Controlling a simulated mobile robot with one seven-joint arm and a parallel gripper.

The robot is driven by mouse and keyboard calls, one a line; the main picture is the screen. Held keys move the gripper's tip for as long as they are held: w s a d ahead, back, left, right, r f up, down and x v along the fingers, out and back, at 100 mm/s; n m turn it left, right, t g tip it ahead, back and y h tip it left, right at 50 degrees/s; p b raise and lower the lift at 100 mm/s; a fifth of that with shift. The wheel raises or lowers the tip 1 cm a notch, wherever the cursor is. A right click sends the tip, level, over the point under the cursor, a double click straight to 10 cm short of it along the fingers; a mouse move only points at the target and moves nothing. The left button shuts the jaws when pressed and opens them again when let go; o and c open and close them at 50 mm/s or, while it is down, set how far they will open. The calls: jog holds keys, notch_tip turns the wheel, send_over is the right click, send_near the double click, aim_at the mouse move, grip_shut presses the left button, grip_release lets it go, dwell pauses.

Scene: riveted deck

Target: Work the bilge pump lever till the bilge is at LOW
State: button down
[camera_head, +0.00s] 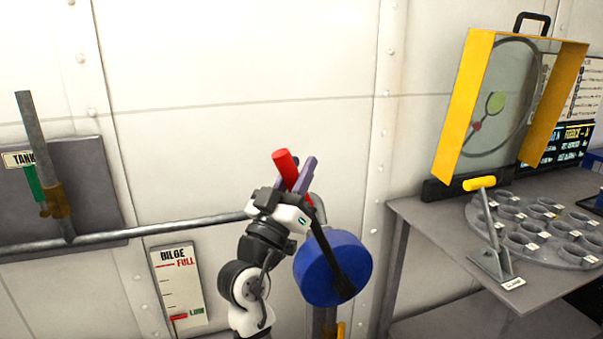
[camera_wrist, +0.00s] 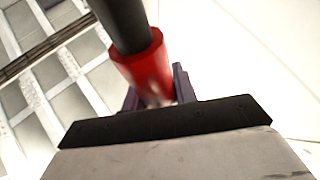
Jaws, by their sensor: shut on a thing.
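The bilge pump has a round blue body (camera_head: 333,268) and a black lever (camera_head: 327,245) with a red grip (camera_head: 285,161) at its upper end. The lever rises from the lower right of the body and leans up to the left. My gripper (camera_head: 298,178) is shut on the red grip. In the wrist view the red grip (camera_wrist: 145,72) sits between the purple fingers, with the black shaft running up. The bilge gauge (camera_head: 178,283) on the wall reads FULL at top and LOW near the bottom. Its red pointer (camera_head: 179,317) is beside the LOW mark.
A grey pipe (camera_head: 150,229) runs along the wall to the left, with a tank valve (camera_head: 55,200) there. At right, a table holds a smaller yellow-handled lever (camera_head: 487,225), a round tray of cups (camera_head: 470,214) and a yellow-framed case (camera_head: 463,110).

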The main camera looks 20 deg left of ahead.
jog(key=c, duration=1.1)
grip_release()
jog(key=shift+b+v, duration=4.65)
jog(key=shift+v, duration=2.25)
jog(key=shift+y, duration=0.3)
